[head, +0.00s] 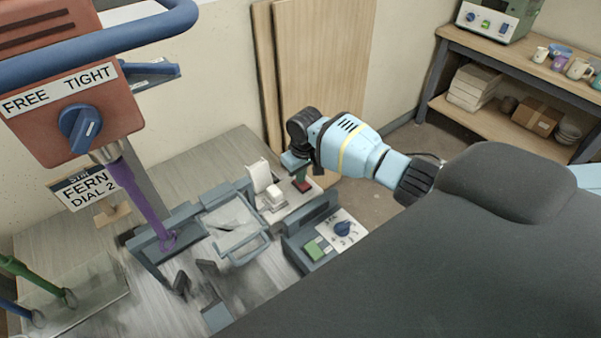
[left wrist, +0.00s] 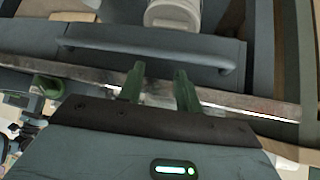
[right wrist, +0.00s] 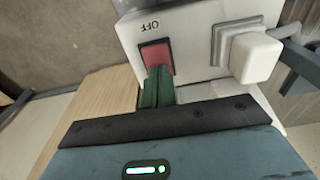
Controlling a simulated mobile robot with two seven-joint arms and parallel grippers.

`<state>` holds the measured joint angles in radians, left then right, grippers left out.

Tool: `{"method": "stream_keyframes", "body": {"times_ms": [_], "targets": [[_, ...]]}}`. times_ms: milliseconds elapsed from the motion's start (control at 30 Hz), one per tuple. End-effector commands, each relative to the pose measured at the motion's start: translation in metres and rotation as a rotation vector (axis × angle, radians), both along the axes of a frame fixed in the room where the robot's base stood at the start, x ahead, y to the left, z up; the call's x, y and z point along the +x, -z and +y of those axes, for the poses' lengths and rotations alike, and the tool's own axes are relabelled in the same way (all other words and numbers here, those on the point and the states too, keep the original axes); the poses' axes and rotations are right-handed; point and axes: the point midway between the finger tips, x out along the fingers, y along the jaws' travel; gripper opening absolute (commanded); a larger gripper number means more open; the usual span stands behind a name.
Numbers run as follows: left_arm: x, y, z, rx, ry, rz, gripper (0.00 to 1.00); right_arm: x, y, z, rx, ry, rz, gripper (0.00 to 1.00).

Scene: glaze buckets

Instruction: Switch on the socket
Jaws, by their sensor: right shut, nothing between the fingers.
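The white socket (right wrist: 190,22) fills the top of the right wrist view, with a red switch (right wrist: 157,54) marked OFF and a white plug (right wrist: 254,58) beside it. In the head view the socket (head: 290,208) lies on the table below my right gripper (head: 301,180). My right gripper is shut and empty, its green fingertips (right wrist: 158,76) at the lower edge of the red switch, covering part of it. I cannot tell if they touch. My left gripper (left wrist: 160,72) shows in the left wrist view, open and empty, before a grey bar handle (left wrist: 150,55).
A grey control box with a green switch (head: 315,250) and blue dial (head: 343,229) stands near the socket. A red mixer head (head: 70,115) marked FREE and TIGHT hangs at left over a purple shaft (head: 135,195). Wooden boards (head: 325,60) lean on the wall.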

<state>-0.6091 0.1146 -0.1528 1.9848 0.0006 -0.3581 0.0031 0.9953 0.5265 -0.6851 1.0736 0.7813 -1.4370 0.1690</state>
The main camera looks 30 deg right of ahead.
Motion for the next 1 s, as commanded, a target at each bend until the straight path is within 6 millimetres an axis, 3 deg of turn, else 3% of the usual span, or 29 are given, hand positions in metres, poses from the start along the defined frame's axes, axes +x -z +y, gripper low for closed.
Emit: {"method": "stream_keyframes", "body": {"times_ms": [200,667,1000], "targets": [[0.006,-0.007,0.000,0.000,-0.001,-0.015,0.35,-0.010,0.005,-0.001,-0.004,0.000,0.018,0.00],[0.005,-0.006,0.000,-0.001,-0.001,-0.015,0.35,-0.010,0.005,-0.002,-0.004,0.000,0.017,0.00],[0.016,-0.021,0.002,0.004,0.000,-0.050,0.35,-0.011,-0.056,-0.001,-0.003,0.000,0.002,0.00]]}}
